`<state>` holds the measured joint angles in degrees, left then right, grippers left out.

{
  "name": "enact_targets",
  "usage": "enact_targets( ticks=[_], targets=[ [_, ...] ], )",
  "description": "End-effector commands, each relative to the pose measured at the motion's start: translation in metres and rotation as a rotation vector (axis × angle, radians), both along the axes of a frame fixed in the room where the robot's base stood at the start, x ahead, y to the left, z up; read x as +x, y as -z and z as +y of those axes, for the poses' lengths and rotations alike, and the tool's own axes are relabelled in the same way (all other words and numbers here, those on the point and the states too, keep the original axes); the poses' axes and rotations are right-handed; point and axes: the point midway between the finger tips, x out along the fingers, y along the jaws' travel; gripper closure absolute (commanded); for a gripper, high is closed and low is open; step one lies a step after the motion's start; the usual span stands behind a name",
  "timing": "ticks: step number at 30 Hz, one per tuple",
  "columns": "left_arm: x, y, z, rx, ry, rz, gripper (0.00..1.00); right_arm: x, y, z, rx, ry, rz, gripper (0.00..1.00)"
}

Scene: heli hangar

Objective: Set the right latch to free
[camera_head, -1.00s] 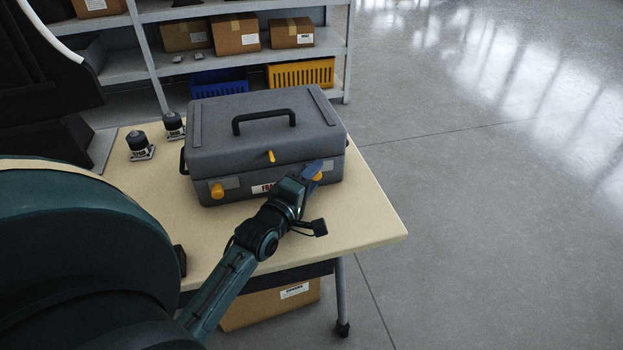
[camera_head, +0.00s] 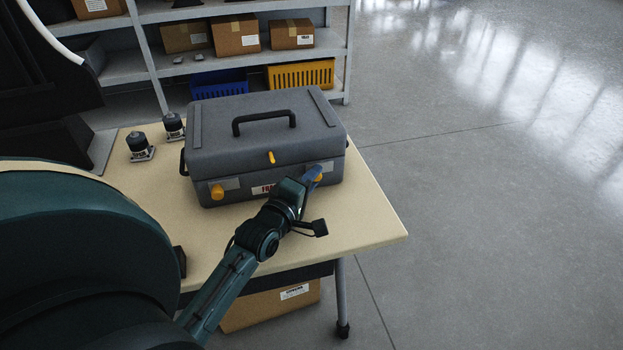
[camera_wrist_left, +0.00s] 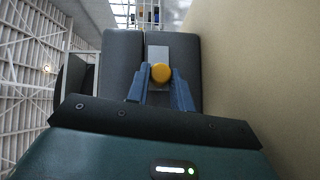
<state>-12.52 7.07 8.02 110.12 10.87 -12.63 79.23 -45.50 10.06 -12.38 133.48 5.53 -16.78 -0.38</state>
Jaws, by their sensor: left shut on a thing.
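A grey case (camera_head: 262,133) with a black carry handle stands closed on the table. Its front has a yellow left latch (camera_head: 217,191), a small yellow centre catch (camera_head: 271,157) and a yellow right latch (camera_head: 319,179). My left gripper (camera_head: 314,174) is at the right latch and partly hides it in the head view. In the left wrist view, the round yellow knob of the right latch (camera_wrist_left: 161,73) sits between the blue fingers of my left gripper (camera_wrist_left: 161,88), which is shut on it. My right gripper is not in view.
The wooden table (camera_head: 365,215) is bare to the right of the case. Two small dark-topped parts (camera_head: 139,146) stand at its left. Shelves with cardboard boxes (camera_head: 236,34), a blue crate (camera_head: 219,83) and a yellow crate (camera_head: 301,75) stand behind.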

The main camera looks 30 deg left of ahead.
Motion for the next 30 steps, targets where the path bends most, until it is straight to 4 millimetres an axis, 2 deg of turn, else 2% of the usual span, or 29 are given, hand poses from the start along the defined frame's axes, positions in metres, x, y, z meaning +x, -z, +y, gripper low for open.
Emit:
enact_targets(
  ticks=[5,12,15,20,21,28,30],
  targets=[
    [0.003,-0.001,-0.002,-0.002,-0.001,-0.001,1.00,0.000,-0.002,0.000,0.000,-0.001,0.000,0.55],
    [0.026,-0.002,-0.021,-0.004,-0.002,-0.001,1.00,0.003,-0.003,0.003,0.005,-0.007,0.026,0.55],
    [0.027,0.000,-0.022,0.001,-0.001,-0.001,1.00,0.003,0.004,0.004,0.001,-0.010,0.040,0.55],
    [0.027,-0.001,-0.023,0.001,0.001,-0.002,1.00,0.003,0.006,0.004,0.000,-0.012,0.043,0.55],
    [0.027,-0.001,-0.023,0.001,0.002,-0.003,0.74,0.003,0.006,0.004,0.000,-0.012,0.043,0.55],
    [0.026,0.000,-0.022,0.000,0.000,-0.001,0.55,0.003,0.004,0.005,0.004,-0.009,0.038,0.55],
    [0.026,0.000,-0.022,0.000,0.000,-0.001,0.55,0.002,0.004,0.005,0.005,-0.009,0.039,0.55]
  ],
)
